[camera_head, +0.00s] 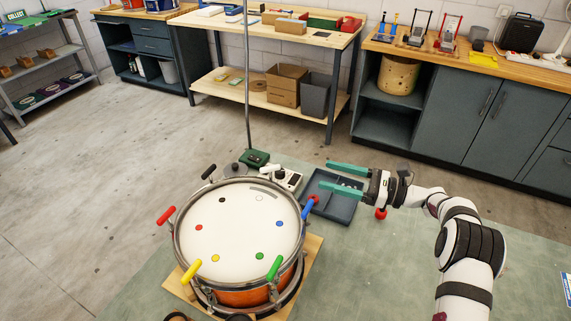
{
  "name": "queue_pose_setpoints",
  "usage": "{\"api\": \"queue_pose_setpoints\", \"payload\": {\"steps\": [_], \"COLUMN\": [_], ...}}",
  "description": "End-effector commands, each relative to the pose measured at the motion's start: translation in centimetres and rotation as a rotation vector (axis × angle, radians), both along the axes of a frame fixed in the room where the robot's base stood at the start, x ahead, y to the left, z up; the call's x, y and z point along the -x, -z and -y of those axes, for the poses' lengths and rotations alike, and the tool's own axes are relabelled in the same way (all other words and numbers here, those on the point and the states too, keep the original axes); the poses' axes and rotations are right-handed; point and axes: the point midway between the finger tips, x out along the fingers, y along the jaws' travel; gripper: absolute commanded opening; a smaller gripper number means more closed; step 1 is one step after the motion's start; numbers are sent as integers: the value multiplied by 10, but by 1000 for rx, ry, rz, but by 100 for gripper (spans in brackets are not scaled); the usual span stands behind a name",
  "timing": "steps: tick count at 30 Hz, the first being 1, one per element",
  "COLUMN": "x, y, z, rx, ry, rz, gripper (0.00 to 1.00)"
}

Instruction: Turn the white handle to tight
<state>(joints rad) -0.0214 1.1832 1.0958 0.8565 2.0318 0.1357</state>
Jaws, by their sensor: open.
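A drum (240,222) with a white head and an orange shell sits on a wooden board. Coloured handles ring its rim: red (166,215), black (209,172), blue (308,208), green (274,267) and yellow (191,272). Matching dots mark the head, and a pale dot (259,198) lies near the far right rim. My gripper (324,175) has two teal fingers spread apart, pointing left. It appears empty, right of the drum's far side and over a tray.
The dark blue-grey tray (338,211) lies right of the drum. A red ball (381,213) shows below my wrist. The bench at right front is mostly clear.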

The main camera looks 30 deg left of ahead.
Motion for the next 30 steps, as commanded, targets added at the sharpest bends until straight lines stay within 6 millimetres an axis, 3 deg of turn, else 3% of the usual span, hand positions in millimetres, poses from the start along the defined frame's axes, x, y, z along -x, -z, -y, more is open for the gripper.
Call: {"api": "queue_pose_setpoints", "payload": {"steps": [2, 5, 15, 21, 30], "x": [3, 6, 22, 29, 32], "y": [15, 19, 18, 18, 18], "z": [17, 15, -72, -113, -135], "rx": [23, 33, 33, 34, 34], "ry": [-41, -62, -65, -63, -60], "rz": [-33, -47, -45, -44, -44], "gripper": [71, 71, 71, 71, 71]}}
